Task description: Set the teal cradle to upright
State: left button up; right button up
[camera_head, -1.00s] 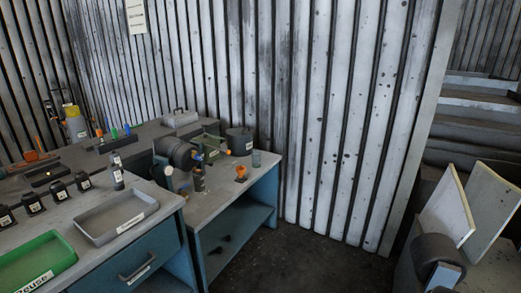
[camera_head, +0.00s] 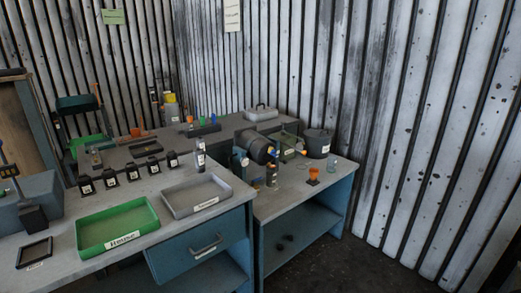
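No part is clearly recognisable as the teal cradle. A dark cylindrical housing (camera_head: 258,149) lies on its side on the workbench, with small blue and orange fittings around its front; what holds it is too small to tell. A dark teal tray-like piece (camera_head: 77,103) stands raised at the back left, above a green bin; I cannot tell whether it is the cradle. Neither of my grippers is in view.
A green tray (camera_head: 117,227) and a grey tray (camera_head: 195,195) sit on the front bench. Several black labelled holders (camera_head: 131,174) line up behind them. An orange funnel-like piece (camera_head: 313,174) and dark pot (camera_head: 317,143) stand right. A blue-grey block (camera_head: 40,190) is left.

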aim_at(258, 148)
jog(key=z, duration=0.1)
jog(key=i, duration=2.15)
jog(key=u, duration=0.35)
